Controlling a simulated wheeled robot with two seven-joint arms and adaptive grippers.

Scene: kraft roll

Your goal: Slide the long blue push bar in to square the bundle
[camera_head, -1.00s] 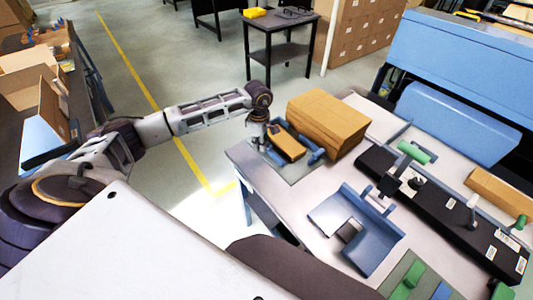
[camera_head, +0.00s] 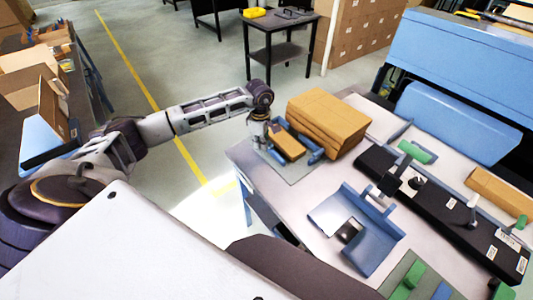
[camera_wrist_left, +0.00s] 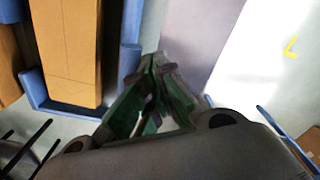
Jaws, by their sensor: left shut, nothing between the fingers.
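A small brown kraft bundle (camera_head: 288,146) lies in a blue fixture at the table's near left corner. Blue bar-like parts of the fixture (camera_head: 313,156) flank it; which one is the long push bar I cannot tell. In the left wrist view the bundle (camera_wrist_left: 65,45) fills the upper left, with a blue bar (camera_wrist_left: 130,62) along its right side. My left gripper (camera_head: 261,146) points down at the fixture's left end. In the wrist view its fingers (camera_wrist_left: 152,65) are shut and empty, close beside the blue bar; contact is unclear. My right gripper is not in view.
A taller stack of brown kraft sheets (camera_head: 328,120) stands right behind the fixture. A blue tray-like holder (camera_head: 372,255) and a long black device (camera_head: 440,210) with green handles lie to the right. The table's left edge is close to my left gripper.

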